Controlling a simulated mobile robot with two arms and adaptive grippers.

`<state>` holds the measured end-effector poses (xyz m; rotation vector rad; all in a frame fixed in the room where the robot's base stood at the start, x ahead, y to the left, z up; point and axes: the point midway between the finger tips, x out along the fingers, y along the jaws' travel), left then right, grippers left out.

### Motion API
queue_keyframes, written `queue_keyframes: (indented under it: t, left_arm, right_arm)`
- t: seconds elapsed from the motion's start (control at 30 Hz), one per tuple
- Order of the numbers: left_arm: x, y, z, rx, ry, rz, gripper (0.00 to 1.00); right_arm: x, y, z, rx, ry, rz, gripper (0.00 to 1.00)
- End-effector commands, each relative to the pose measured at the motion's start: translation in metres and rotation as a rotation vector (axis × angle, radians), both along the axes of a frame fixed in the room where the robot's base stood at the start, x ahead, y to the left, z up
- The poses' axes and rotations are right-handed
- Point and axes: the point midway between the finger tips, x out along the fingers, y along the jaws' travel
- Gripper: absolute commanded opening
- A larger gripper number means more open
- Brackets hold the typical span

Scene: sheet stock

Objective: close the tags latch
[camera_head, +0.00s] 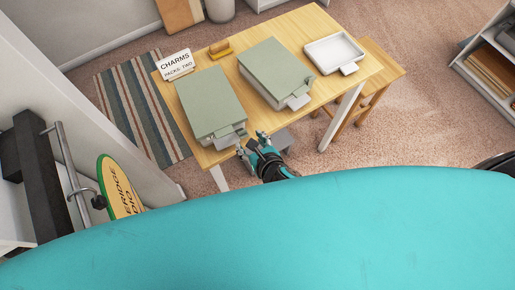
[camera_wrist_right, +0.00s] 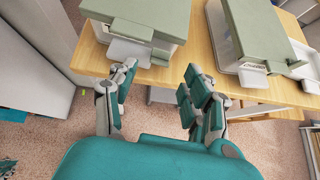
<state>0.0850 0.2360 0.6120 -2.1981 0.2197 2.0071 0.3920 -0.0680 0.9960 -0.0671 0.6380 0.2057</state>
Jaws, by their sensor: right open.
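Two grey-green lidded boxes stand on the wooden table: a left box (camera_head: 210,103) and a right box (camera_head: 275,70). I cannot read which one is marked tags. The left box has a pale plate (camera_wrist_right: 129,50) and a small grey latch (camera_wrist_right: 161,56) at its front. The right box has a pale plate (camera_head: 298,102) and a small label (camera_wrist_right: 255,67) too blurred to read. Both lids look down. My right gripper (camera_head: 251,142) is open and empty just in front of the left box's front edge; its spread fingers (camera_wrist_right: 158,78) face the latch. My left gripper is out of view.
The wooden table (camera_head: 325,89) also bears a sign reading CHARMS PACKS TWO (camera_head: 176,64), a yellow-brown item (camera_head: 220,48) and a white tray (camera_head: 334,51). A wooden stool (camera_head: 379,73) stands at its right.

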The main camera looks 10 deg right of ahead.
Motion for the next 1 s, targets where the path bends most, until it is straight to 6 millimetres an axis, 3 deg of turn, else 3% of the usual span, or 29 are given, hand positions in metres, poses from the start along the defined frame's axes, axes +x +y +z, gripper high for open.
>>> queue_keyframes:
  t: [0.1, 0.3, 0.77, 0.87, 0.97, 1.0]
  left_arm:
    - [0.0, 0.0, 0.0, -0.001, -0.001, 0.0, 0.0]
    - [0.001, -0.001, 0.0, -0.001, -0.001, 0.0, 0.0]
    - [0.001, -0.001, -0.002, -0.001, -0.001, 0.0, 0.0]
    - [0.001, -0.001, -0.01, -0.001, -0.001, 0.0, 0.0]
    - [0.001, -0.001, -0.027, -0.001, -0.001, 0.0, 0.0]
    - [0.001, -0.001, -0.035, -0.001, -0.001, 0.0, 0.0]
  right_arm:
    - [-0.021, -0.005, 0.015, -0.001, 0.001, 0.002, 0.5]
    - [-0.041, -0.009, 0.03, -0.001, 0.001, 0.001, 0.5]
    - [-0.045, -0.011, 0.03, 0.006, 0.006, -0.008, 0.5]
    - [-0.044, -0.015, -0.001, 0.056, 0.051, -0.065, 0.5]
    - [-0.041, -0.027, -0.068, 0.183, 0.152, -0.216, 0.5]
    - [-0.042, -0.035, -0.103, 0.255, 0.206, -0.307, 0.5]
